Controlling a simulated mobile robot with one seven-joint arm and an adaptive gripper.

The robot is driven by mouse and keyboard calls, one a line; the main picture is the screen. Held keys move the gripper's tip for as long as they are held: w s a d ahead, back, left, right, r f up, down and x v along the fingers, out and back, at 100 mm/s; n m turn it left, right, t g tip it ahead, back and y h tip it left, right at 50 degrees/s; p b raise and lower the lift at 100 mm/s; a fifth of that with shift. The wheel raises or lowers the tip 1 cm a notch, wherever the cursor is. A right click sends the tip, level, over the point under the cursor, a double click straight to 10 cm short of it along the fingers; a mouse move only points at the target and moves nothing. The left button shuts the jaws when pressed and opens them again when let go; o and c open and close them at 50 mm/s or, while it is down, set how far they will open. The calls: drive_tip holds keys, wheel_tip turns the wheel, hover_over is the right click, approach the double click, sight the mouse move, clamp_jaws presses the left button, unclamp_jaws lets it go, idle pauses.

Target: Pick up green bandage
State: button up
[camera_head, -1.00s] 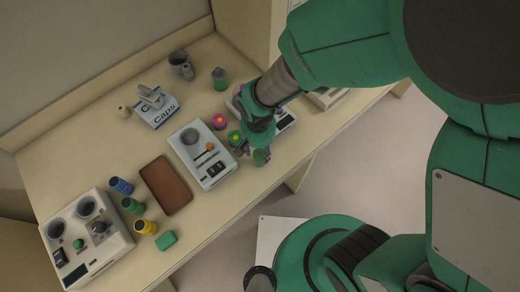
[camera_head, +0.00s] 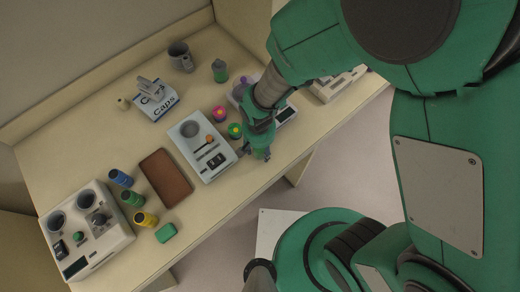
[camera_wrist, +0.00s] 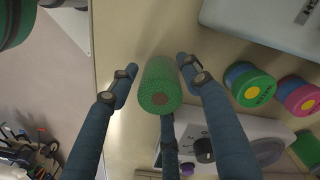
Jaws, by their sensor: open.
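The green bandage (camera_wrist: 159,82) is a textured green roll with a brown core end, near the table's front edge. In the wrist view it lies between the blue-grey fingers of my gripper (camera_wrist: 158,72). The fingers are spread around it, one on each side and a third below in the picture. I cannot tell whether any finger touches it. In the head view my open gripper (camera_head: 261,150) is low at the front edge and mostly hides the bandage.
A green roll with a yellow centre (camera_head: 235,131) and a pink roll (camera_head: 219,114) stand close to the gripper's left. A white device (camera_wrist: 225,142) is close by in the wrist view.

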drive_tip(key=shift+f, duration=0.45)
drive_tip(key=c, duration=0.9)
